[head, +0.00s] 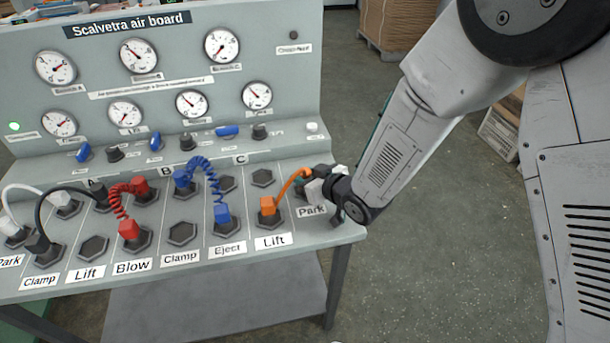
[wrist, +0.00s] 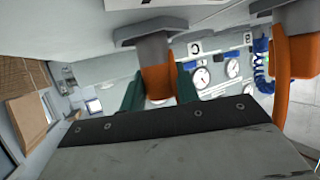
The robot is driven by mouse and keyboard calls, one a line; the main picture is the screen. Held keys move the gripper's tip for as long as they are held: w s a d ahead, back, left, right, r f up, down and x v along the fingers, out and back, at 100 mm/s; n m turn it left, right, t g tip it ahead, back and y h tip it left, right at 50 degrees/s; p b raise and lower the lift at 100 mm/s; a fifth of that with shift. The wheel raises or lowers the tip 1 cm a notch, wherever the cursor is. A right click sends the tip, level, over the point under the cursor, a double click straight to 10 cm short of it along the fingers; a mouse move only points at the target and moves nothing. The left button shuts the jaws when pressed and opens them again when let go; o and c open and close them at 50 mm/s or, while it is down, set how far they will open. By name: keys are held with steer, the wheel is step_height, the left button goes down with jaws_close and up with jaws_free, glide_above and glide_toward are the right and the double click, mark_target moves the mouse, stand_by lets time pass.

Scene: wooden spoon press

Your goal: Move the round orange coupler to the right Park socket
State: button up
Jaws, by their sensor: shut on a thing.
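The round orange coupler (wrist: 157,80) is between the green finger pads of my gripper (wrist: 160,92) in the wrist view. My gripper (head: 314,184) is shut on it. The coupler meets the grey right Park socket (wrist: 150,28), with no clear gap between them, much like the seated coupler beside it. In the head view my gripper covers the coupler and most of that socket, above the right Park label (head: 312,210). The orange hose (head: 291,184) arches from there to the square orange coupler (head: 267,207), which sits in the Lift socket; this coupler also shows in the wrist view (wrist: 300,52).
Left of the orange hose, a coiled blue hose (head: 208,176) ends at a blue coupler (head: 223,216) in Eject. An empty hex socket (head: 262,178) lies behind Lift. Red, black and white hoses are farther left. The gauge panel (head: 290,80) rises behind. Floor is open right of the board.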

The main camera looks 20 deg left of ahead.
steer(key=o, duration=1)
steer(key=shift+f, duration=0.15)
steer(key=shift+r, duration=0.2)
steer(key=v, duration=1.2)
steer(key=shift+s, duration=0.1)
